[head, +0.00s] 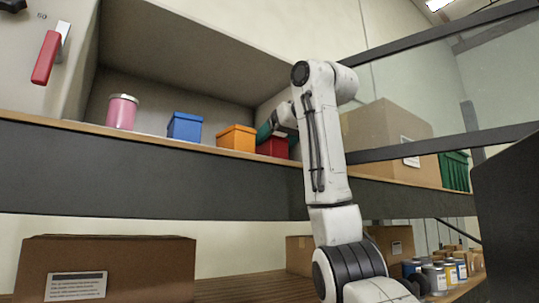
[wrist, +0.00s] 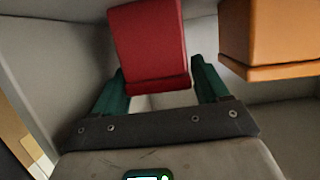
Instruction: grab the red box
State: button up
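The red box (head: 273,146) sits on the upper shelf, right of the orange box, partly hidden by my arm and gripper. In the wrist view the red box (wrist: 152,45) fills the upper middle, with its lid edge toward my gripper. My gripper (wrist: 158,75) has green fingers set wide apart, one on each side of the red box's lid end. I cannot tell whether they touch it. In the head view my gripper (head: 265,131) is at the red box's upper left.
The orange box (head: 236,138) stands close left of the red box; it also shows in the wrist view (wrist: 270,35). Further left are a blue box (head: 185,127) and a pink canister (head: 122,112). A large cardboard box (head: 385,140) stands right of my arm.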

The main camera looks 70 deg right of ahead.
jog(key=c, duration=0.9)
jog(key=shift+c, duration=0.3)
jog(key=shift+r, duration=0.2)
